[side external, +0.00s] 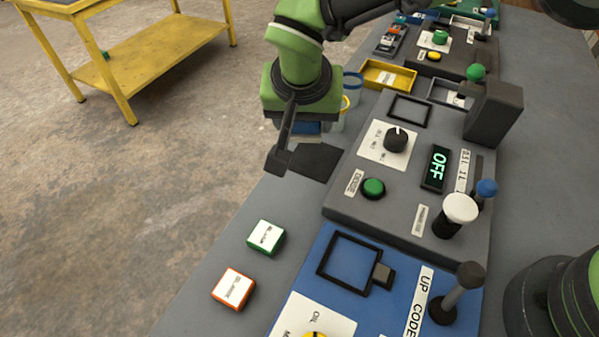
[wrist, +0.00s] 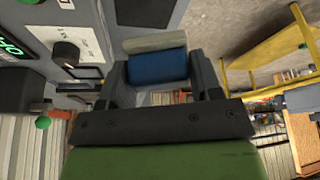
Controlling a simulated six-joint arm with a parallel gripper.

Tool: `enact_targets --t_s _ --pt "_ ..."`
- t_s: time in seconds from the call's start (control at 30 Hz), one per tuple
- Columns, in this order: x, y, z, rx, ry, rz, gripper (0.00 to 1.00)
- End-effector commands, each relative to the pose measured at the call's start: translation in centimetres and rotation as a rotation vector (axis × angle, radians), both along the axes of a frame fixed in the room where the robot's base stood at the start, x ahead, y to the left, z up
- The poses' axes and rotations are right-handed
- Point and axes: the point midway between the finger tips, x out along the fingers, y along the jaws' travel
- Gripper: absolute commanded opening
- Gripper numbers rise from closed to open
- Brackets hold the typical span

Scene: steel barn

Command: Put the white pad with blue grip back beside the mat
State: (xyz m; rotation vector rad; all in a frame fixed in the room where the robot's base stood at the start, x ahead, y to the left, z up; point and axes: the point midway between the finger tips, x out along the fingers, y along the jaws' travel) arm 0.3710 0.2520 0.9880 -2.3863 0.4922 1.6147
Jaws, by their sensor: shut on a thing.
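My gripper (wrist: 160,78) is shut on the white pad with blue grip (wrist: 157,67). In the wrist view the blue grip lies between the two fingers, and the pale pad edge shows beyond it. In the side external view my gripper (side external: 292,145) hangs over the left edge of the bench, and a bit of the blue grip (side external: 308,128) shows behind the near finger. The dark mat (side external: 318,162) lies flat on the bench, just below and right of the fingers. It also shows at the top of the wrist view (wrist: 145,12). The gap between pad and bench is hard to judge.
A grey console (side external: 395,205) with a black knob, green button and OFF display stands right of the mat. A green-edged block (side external: 266,238) and an orange-edged block (side external: 233,288) lie nearer. Clear containers (side external: 350,95) stand behind my gripper. Bare bench lies between mat and blocks.

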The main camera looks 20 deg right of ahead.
Motion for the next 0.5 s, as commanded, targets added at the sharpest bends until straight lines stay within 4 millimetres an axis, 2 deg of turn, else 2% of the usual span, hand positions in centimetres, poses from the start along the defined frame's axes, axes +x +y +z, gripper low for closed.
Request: enact_targets --t_s 0.1,0.23,0.5 --pt "-1.5 1.4 0.7 0.002 -0.002 0.216 0.36" --pt "-2.6 2.3 0.8 0.004 -0.007 0.360 0.36" --pt "-3.0 2.5 -3.7 0.002 -0.008 0.407 0.36"
